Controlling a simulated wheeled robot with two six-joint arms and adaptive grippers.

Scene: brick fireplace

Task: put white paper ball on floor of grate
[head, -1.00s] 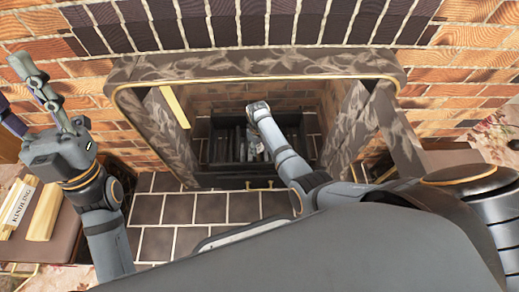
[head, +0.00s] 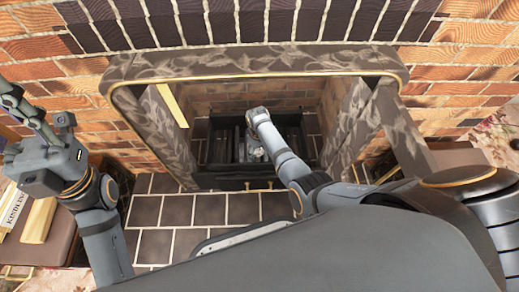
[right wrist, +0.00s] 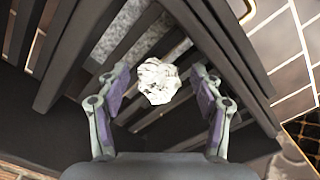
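The white paper ball (right wrist: 158,81) is crumpled and shows in the right wrist view. It lies between the fingers of my right gripper (right wrist: 160,74), over the dark bars of the grate (right wrist: 62,55). Both fingers stand apart from it with a gap on each side, so the gripper is open. I cannot tell whether the ball touches the bars. In the head view the right arm reaches into the fireplace over the grate (head: 222,181); its forearm hides part of it. My left gripper (head: 22,118) is open and empty at the left edge, partly cut off.
The fireplace has a patterned stone surround (head: 262,64) with brass trim and brick walls. A kindling box (head: 62,240) with wood pieces stands at the lower left. Dark hearth tiles (head: 178,210) in front are clear. A brass-coloured strip (head: 172,105) leans inside the left jamb.

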